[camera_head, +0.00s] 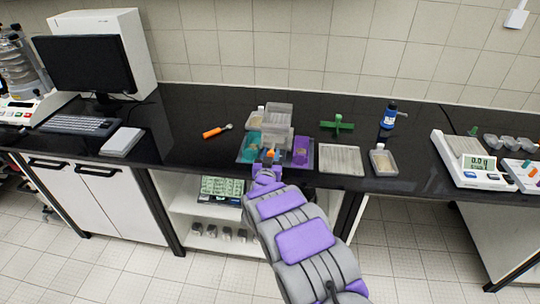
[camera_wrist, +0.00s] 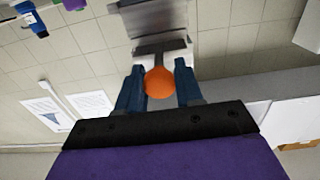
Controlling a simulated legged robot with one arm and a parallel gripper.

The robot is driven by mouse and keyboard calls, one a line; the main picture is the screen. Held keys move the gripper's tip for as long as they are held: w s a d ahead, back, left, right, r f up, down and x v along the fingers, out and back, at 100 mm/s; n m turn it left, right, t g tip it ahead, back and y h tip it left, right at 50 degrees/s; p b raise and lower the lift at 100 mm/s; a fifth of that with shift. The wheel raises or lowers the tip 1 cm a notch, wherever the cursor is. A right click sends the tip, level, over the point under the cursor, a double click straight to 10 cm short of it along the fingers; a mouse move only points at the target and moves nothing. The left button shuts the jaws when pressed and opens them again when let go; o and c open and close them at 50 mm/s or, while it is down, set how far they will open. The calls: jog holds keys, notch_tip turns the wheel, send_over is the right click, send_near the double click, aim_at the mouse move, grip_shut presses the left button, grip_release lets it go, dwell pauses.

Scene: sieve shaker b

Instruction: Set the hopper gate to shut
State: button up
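The hopper unit is a clear grey box (camera_head: 279,113) in the middle of the black bench, standing over a grey tray. An orange ball knob (camera_wrist: 159,83) sits on a dark T-shaped piece at its front, which looks like the gate handle. My gripper (camera_head: 268,158) is at the front of this unit, at the knob. In the wrist view, the blue fingers of my gripper (camera_wrist: 160,80) stand on both sides of the knob, and it fills the gap between them. How far the gate is open is not visible.
An orange-handled tool (camera_head: 214,131), a green cross-shaped piece (camera_head: 337,124), a flat tray (camera_head: 341,160) and a blue bottle (camera_head: 388,116) are nearby. A scale (camera_head: 473,163) stands right.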

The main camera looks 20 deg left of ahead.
aim_at(272, 143)
grip_shut()
jog(key=shift+r, duration=0.1)
jog(key=shift+w, duration=0.15)
jog(key=p+x, duration=0.2)
jog(key=x, duration=0.3)
jog(key=shift+a+r+p, duration=0.1)
jog(key=shift+p, duration=0.2)
jog(key=shift+r, duration=0.1)
jog(key=shift+o, duration=0.8)
grip_release()
jog(key=o, duration=0.3)
jog(key=shift+a+f, duration=0.15)
jog(key=shift+f, duration=0.05)
